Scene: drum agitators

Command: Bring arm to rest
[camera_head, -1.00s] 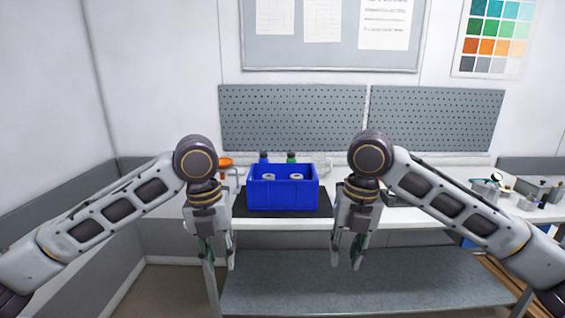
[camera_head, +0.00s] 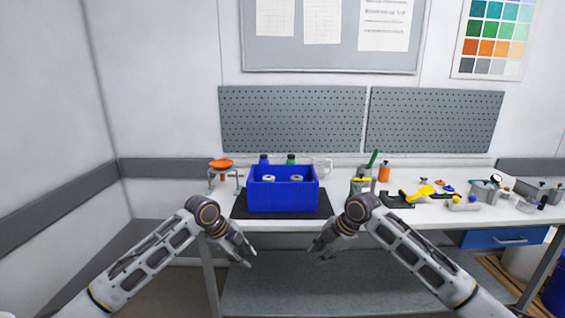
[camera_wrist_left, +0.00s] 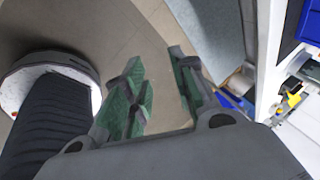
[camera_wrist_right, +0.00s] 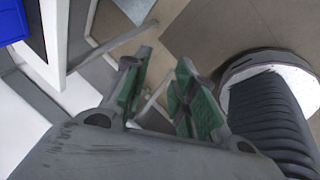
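My left gripper (camera_head: 240,249) hangs in front of the table's front edge, below the blue crate, with its fingers angled down to the right. In the left wrist view its green-padded fingers (camera_wrist_left: 160,95) stand apart with bare floor between them. My right gripper (camera_head: 322,249) mirrors it on the other side, its fingers angled down to the left. In the right wrist view its fingers (camera_wrist_right: 160,95) are also apart, with nothing between them. Neither gripper touches anything.
The blue crate (camera_head: 283,197) stands on a black mat (camera_head: 240,207) on the white table (camera_head: 400,215), holding white-topped items. Tools, a yellow item (camera_head: 422,192) and an orange bottle (camera_head: 384,173) are to the right.

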